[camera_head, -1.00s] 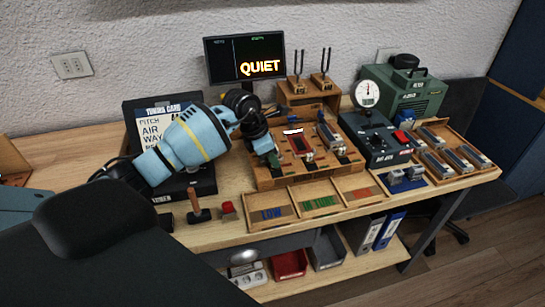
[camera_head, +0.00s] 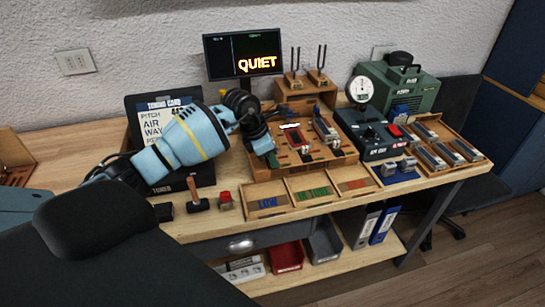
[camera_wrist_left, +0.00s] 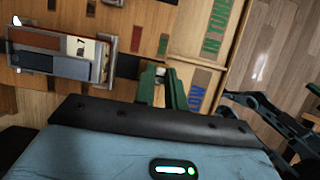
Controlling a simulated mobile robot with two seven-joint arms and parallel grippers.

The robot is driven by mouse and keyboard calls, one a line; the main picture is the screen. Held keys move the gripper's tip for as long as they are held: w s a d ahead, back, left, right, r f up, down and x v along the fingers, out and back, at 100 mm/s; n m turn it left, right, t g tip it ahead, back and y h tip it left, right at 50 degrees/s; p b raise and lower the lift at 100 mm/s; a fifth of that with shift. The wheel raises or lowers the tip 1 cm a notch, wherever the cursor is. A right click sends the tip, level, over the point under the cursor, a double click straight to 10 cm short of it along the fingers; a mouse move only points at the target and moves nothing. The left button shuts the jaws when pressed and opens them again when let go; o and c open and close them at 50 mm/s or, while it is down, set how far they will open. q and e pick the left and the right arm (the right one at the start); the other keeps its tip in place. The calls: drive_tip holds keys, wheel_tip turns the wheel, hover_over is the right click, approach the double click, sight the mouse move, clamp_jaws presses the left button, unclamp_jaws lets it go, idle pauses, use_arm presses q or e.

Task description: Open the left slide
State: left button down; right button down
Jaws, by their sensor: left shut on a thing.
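The wooden action board (camera_head: 346,158) stands on the bench with slots and small blocks on it. My left gripper (camera_head: 272,160) reaches down at the board's left front part. In the left wrist view its green fingers (camera_wrist_left: 163,88) are shut on a small pale metal piece (camera_wrist_left: 160,70), which I take for the left slide's knob. The rest of that slide is hidden by the gripper. Another block assembly with a metal frame (camera_wrist_left: 60,52) lies on the board. My right gripper is not in view.
Three shallow trays with coloured labels (camera_head: 309,203) lie in front of the board. A hammer (camera_head: 196,196) and a red button (camera_head: 225,199) are to the left. A dark gauge box (camera_head: 375,137) stands to the right. A screen (camera_head: 244,56) reads QUIET.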

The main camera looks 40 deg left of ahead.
use_arm(q)
drive_tip(key=shift+s+d+f, duration=0.1)
drive_tip(key=shift+d, duration=0.1)
drive_tip(key=c, duration=1.7)
unclamp_jaws()
drive_tip(key=shift+c, duration=0.2)
drive_tip(key=o, duration=0.3)
drive_tip(key=shift+s, duration=0.1)
drive_tip(key=shift+a+r, duration=0.1)
drive_tip(key=shift+r, duration=0.1)
